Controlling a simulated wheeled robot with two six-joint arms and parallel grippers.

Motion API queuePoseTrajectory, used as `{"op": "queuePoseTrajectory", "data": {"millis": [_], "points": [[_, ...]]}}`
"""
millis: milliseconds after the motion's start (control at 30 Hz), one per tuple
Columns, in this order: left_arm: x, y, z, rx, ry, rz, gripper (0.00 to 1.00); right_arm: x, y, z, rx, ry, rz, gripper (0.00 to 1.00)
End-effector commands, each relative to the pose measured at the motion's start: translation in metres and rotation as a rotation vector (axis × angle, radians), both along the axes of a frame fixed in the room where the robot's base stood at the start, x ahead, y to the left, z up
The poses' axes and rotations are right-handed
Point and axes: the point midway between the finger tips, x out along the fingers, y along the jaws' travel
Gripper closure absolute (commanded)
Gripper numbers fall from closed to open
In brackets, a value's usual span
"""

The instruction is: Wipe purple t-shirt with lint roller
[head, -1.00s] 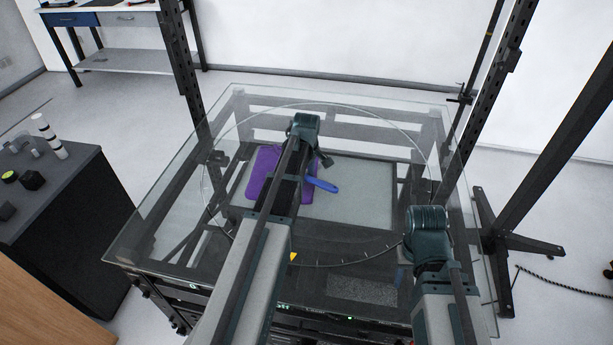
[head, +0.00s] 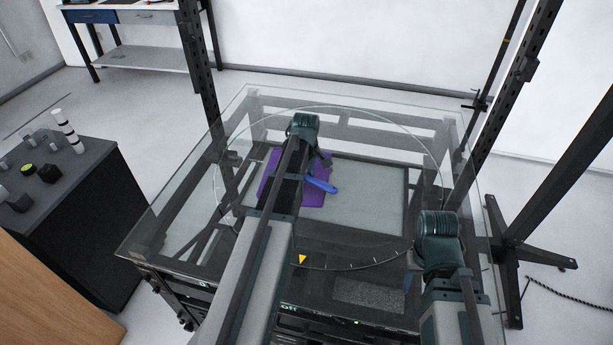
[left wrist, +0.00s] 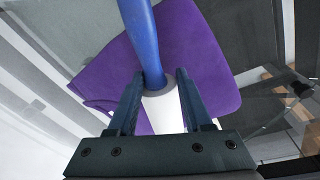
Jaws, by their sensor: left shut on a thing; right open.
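The purple t-shirt (head: 314,199) lies on the turntable, partly hidden under my left arm. It also fills much of the left wrist view (left wrist: 205,62). The lint roller (head: 321,186) has a blue handle and a white roller end, and its handle points to the lower right in the head view. In the left wrist view the lint roller (left wrist: 143,42) is between the fingers of my left gripper (left wrist: 158,76), which is shut on it over the shirt. Whether the roller touches the cloth is unclear. My right gripper (head: 414,259) is mostly hidden by its arm, over the table's right side, apart from the shirt.
The glass table (head: 160,215) has a pale grey panel (head: 370,195), clear right of the shirt. Dark upright posts (head: 200,75) stand around it. A black cabinet (head: 80,220) with small items is at the left.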

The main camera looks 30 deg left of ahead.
Motion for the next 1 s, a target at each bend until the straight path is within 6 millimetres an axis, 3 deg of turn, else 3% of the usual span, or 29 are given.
{"op": "queuePoseTrajectory", "data": {"millis": [100,500,1000], "points": [[0.0,0.0,0.017,0.0,0.0,0.0,0.94,0.0,0.0,0.017,0.0,0.0,0.0,0.5],[0.0,0.0,0.053,0.0,0.0,0.0,0.94,0.0,0.0,0.053,0.0,0.0,0.0,0.5],[0.0,0.0,0.06,0.0,0.0,0.0,0.94,0.0,0.0,0.059,0.0,0.0,0.0,0.5]]}}
